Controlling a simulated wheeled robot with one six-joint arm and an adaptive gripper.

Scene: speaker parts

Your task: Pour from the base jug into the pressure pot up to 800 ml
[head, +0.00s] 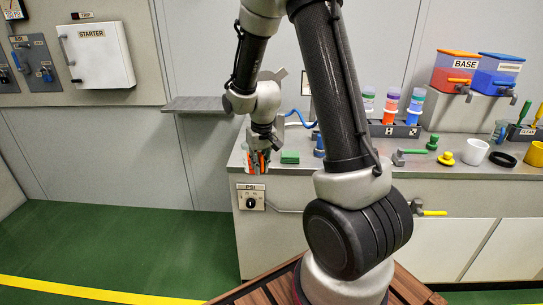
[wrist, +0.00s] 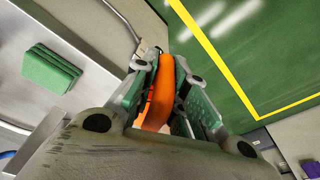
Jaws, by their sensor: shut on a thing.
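My gripper (head: 257,165) hangs at the left end of the counter, pointing down. In the wrist view its fingers (wrist: 166,92) are shut around a curved orange piece (wrist: 161,103). Orange also shows between the fingers in the head view. The piece looks like a handle, but its body is hidden by the gripper, so I cannot tell whether it is the base jug. An orange-fronted container marked BASE (head: 455,71) stands on the raised back shelf at the right. I cannot make out a pressure pot; my arm hides part of the counter.
A green block stack (head: 290,157) lies right of my gripper; it also shows in the wrist view (wrist: 50,68). A white cup (head: 475,152), a yellow fitting (head: 446,158) and a rack of bottles (head: 393,129) stand farther right. Green floor (head: 110,245) is clear at left.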

